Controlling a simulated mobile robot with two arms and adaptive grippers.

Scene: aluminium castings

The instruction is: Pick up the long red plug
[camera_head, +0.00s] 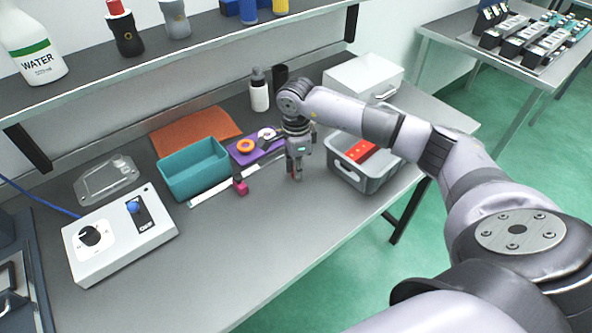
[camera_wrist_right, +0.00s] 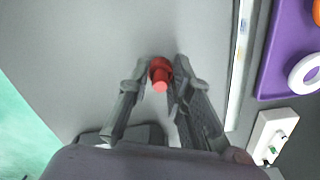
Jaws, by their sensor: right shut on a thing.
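The red plug (camera_wrist_right: 160,75) shows end-on in the wrist view, between the fingertips of my right gripper (camera_wrist_right: 161,68). The fingers touch it from both sides, and the gripper is shut on it. In the head view my right gripper (camera_head: 295,175) points down over the grey table, left of the grey bin. The plug is mostly hidden by the fingers there. I cannot tell whether it touches the table. My left gripper is in neither view.
A grey bin (camera_head: 369,185) with red parts stands right of the gripper. To the left are a purple tray (camera_head: 240,153) with rings, a small magenta-and-black part (camera_head: 240,186), a teal bin (camera_head: 196,184) and a white control box (camera_head: 130,255). The front table is clear.

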